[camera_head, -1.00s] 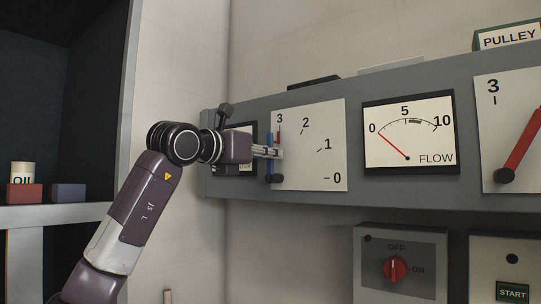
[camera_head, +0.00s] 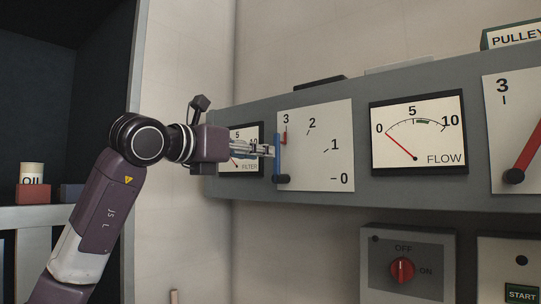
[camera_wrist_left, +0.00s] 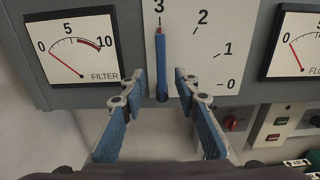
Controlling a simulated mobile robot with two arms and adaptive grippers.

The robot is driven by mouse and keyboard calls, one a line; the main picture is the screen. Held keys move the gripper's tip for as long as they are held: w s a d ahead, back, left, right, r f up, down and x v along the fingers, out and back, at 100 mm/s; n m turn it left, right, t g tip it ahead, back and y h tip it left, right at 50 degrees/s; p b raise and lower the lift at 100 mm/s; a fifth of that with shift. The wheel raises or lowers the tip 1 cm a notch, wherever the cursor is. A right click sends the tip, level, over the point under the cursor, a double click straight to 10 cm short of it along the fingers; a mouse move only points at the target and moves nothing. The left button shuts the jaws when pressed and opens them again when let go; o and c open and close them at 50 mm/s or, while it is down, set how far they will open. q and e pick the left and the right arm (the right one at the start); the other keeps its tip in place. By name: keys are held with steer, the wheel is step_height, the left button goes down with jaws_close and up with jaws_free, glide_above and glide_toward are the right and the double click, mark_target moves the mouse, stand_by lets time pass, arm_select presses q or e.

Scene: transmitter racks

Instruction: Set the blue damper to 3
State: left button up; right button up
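The blue damper lever (camera_head: 277,157) stands upright on a white dial plate (camera_head: 325,160) marked 0 to 3. Its tip points at the 3, by a small red mark, and its dark pivot (camera_head: 284,179) is at the bottom. The lever also shows upright in the left wrist view (camera_wrist_left: 161,65). My left gripper (camera_head: 270,151) is just in front of the lever in the head view. In the left wrist view its blue-padded fingers (camera_wrist_left: 158,84) are spread apart, one on each side of the lever's line, with nothing held. My right gripper is not in view.
A FILTER gauge (camera_wrist_left: 78,50) is left of the dial and a FLOW gauge (camera_head: 418,131) is right of it. A red lever (camera_head: 527,147) is farther right. Below are a red OFF/ON knob (camera_head: 402,270) and a START button (camera_head: 521,293). A shelf with an OIL can (camera_head: 32,174) is at left.

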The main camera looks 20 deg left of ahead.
arm_select(q)
steer(key=shift+v, duration=2.3)
